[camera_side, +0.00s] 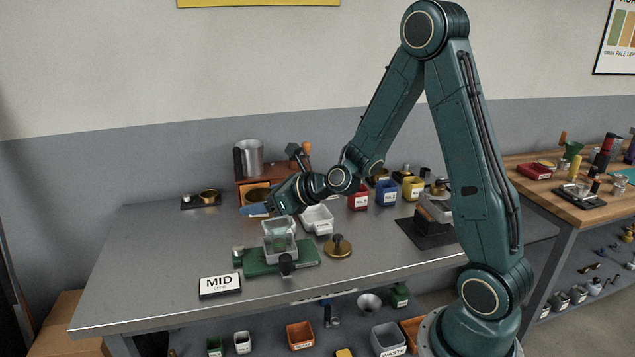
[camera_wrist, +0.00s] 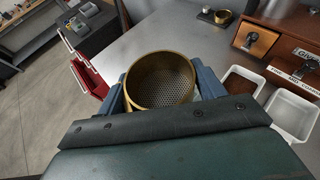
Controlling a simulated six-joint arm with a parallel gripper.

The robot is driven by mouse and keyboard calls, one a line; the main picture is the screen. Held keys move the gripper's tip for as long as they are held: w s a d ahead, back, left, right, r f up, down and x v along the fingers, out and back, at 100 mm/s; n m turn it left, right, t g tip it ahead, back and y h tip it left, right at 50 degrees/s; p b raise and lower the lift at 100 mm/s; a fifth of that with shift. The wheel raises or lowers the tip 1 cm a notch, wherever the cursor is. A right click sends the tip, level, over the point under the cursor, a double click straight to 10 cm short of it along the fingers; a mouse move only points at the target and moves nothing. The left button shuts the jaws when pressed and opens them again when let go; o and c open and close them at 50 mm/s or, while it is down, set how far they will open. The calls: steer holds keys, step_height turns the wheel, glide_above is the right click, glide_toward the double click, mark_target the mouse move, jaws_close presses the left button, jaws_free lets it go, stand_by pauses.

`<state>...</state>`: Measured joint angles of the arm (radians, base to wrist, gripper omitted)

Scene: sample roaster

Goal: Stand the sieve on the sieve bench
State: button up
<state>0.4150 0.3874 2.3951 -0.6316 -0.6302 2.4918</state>
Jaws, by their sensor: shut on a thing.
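The sieve is a round brass ring with a perforated mesh floor, seen from above in the wrist view (camera_wrist: 160,83). My gripper (camera_wrist: 162,90) is shut on it, with blue fingers at its left and right sides. In the side view the sieve (camera_side: 257,194) is held above the steel table, partly hidden by my blue fingers. A green stand (camera_side: 305,255) with a clear box (camera_side: 280,243) on it stands below and to the right of the sieve. I cannot tell for sure whether this stand is the sieve bench.
A wooden drawer cabinet (camera_wrist: 283,45) stands behind. Near it are a tray of brown material (camera_wrist: 240,84) and a white tray (camera_side: 318,219). A brass knobbed piece (camera_side: 338,247), a MID sign (camera_side: 220,285) and a black base with a brass cup (camera_side: 208,195) stand around.

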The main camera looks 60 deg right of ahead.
steer(key=s+d+m+g+h, duration=0.1)
steer(key=s+d+m+h, duration=0.15)
steer(key=d, duration=0.75)
steer(key=s+d+m+h, duration=0.2)
steer(key=d+m+h, duration=0.2)
steer(key=d, duration=0.5)
step_height(320, 180, up, 2)
steer(key=m+g+h, duration=0.3)
steer(key=m+h, duration=0.1)
steer(key=h, duration=0.1)
glide_above(364, 225)
steer(key=f, duration=1.6)
steer(key=shift+d, duration=0.2)
steer(key=shift+f, duration=0.1)
steer(key=shift+f, duration=1.8)
steer(key=shift+f, duration=0.2)
steer(key=o, duration=1.1)
steer(key=shift+r, duration=0.2)
